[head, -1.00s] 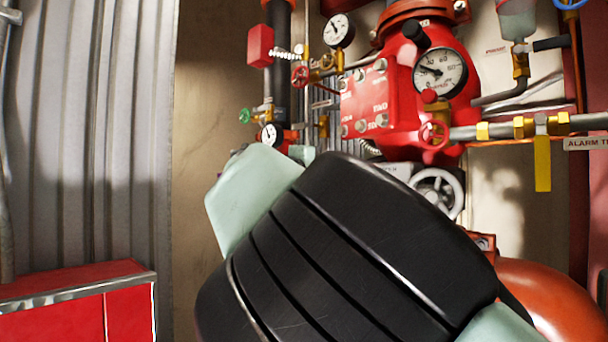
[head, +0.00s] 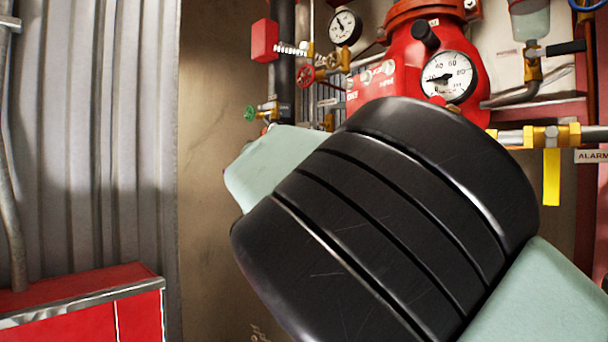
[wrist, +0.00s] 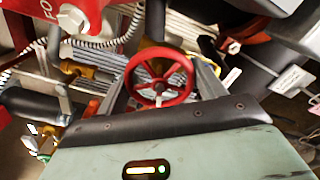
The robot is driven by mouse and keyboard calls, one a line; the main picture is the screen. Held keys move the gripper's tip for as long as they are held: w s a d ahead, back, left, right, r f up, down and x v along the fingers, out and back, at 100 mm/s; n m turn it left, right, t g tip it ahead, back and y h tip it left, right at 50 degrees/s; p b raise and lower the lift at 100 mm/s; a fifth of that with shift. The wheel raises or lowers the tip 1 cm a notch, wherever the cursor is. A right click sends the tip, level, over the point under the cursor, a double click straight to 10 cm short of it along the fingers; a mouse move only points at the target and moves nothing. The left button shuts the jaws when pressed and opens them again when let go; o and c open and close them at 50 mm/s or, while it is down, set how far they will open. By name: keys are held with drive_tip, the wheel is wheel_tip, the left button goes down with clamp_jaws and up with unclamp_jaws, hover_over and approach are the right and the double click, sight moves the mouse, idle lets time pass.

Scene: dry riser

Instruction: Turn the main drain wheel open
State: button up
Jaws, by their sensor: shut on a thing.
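A red spoked handwheel (wrist: 160,94) shows in the middle of the wrist view, between the two grey fingers of my gripper (wrist: 163,68). My gripper is shut on this wheel, with a finger at each side of its rim. I cannot read a label on it. In the head view my black and pale green arm covers the gripper and the held wheel. The red valve body (head: 405,70) with a white-faced gauge (head: 449,77) stands behind my arm, its lower part hidden.
A smaller red wheel (head: 305,75), a green wheel (head: 250,113) and an upper gauge (head: 345,27) sit left of the valve body. A brass-fitted pipe with a yellow lever (head: 551,177) is at right. A red cabinet (head: 75,305) stands at lower left.

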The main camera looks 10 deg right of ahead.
idle(0.5)
drive_tip(key=o, duration=1)
drive_tip(key=shift+a, duration=0.1)
drive_tip(key=b+v, duration=0.5)
drive_tip(key=v, duration=1.2)
drive_tip(key=shift+s, duration=0.15)
